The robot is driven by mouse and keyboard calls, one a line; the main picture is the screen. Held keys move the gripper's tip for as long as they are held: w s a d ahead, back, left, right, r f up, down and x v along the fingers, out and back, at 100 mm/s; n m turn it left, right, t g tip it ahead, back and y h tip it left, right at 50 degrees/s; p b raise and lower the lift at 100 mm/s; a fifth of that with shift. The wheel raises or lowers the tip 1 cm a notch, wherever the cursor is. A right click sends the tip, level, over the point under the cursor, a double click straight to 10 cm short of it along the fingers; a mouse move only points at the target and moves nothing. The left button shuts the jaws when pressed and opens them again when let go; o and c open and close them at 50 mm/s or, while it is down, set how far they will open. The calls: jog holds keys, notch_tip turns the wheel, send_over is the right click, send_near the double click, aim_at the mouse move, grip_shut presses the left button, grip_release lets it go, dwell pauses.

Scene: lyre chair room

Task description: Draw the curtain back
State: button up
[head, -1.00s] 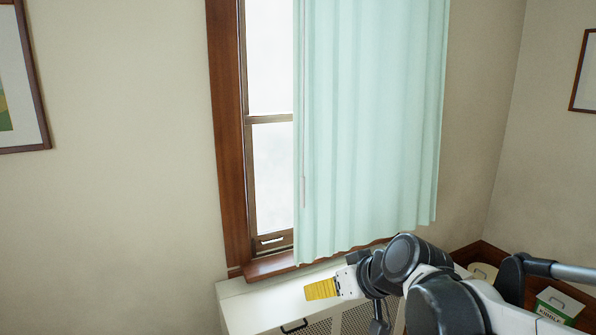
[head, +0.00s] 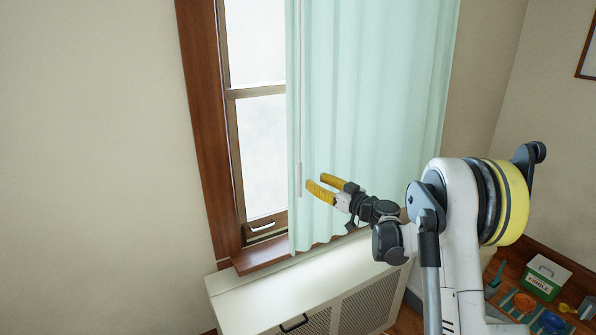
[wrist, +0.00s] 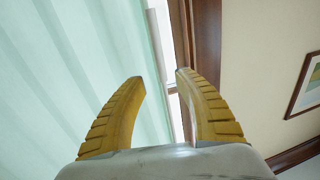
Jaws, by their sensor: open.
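The pale green curtain (head: 375,100) hangs over the right part of the window (head: 258,130), leaving a strip of glass bare at the left. A thin pale wand (head: 299,150) hangs along the curtain's left edge; its lower end (wrist: 158,40) shows in the wrist view, just beyond the fingertips and between them. My gripper (head: 318,187) has yellow fingers, open and empty, in front of the curtain's lower left part, to the right of and slightly below the wand's end. In the wrist view the open fingers (wrist: 158,78) point toward the curtain's edge and the window frame.
A white radiator cover (head: 320,285) with mesh panels stands under the wooden sill (head: 262,258). A green and white box (head: 543,278) and small colored items lie on the floor at the right. A framed picture (wrist: 304,88) hangs on the wall. The space left of the window is clear.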

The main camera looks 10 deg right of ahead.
aim_at(299, 172)
jog(key=b+x, duration=0.1)
jog(key=x, duration=0.8)
jog(key=shift+b, duration=0.35)
grip_shut()
